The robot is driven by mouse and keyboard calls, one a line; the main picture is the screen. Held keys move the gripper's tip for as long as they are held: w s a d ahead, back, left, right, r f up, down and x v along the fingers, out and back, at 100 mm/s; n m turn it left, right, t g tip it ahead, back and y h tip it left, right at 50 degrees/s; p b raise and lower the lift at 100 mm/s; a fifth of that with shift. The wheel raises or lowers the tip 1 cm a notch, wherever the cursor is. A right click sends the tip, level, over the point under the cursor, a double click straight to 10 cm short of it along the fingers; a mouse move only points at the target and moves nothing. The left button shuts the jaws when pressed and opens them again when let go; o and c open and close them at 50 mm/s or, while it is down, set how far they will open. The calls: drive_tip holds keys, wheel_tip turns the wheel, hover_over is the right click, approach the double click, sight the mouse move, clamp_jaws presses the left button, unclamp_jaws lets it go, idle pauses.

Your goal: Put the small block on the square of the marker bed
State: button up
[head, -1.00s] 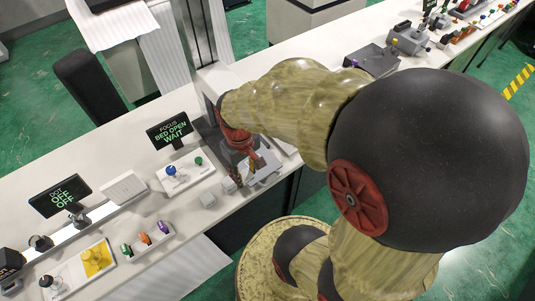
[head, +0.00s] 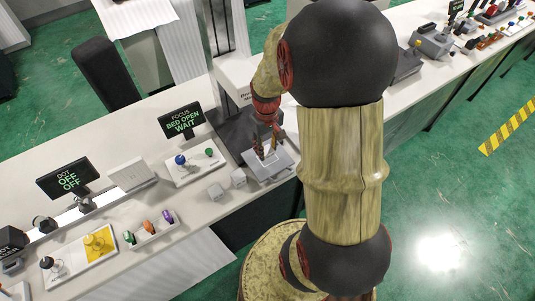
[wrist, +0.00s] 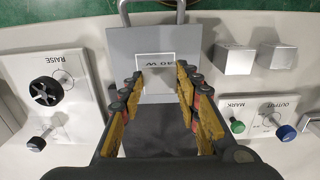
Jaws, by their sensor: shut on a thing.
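My gripper (wrist: 159,78) points down over the grey plate of the marker bed (wrist: 120,42), at the front of the machine. In the head view my gripper (head: 268,151) is just above the bed (head: 281,172). Its fingers are closed on the small block (wrist: 155,82), a grey piece between the fingertips that the fingers partly cover. The pale outline of the square (wrist: 155,53) and some upside-down lettering show around the block. I cannot tell whether the block touches the bed.
Two pale cubes (head: 215,192) (head: 238,178) stand left of the bed. Left of them is a panel (head: 190,170) with blue and green knobs, below a screen (head: 181,122) reading "BED OPEN WAIT". In the wrist view a RAISE panel (wrist: 68,120) with a black knob lies left.

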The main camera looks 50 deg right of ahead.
sight(268, 148)
drive_tip(key=shift+w+d+f, duration=0.15)
drive_tip(key=shift+d+f, duration=0.1)
drive_tip(key=shift+f, duration=0.15)
drive_tip(key=shift+w+d+f+b, duration=0.15)
drive_tip(key=shift+f+b, duration=0.45)
drive_tip(key=shift+f, duration=1.05)
drive_tip(key=shift+f, duration=0.1)
drive_tip(key=o, duration=1.2)
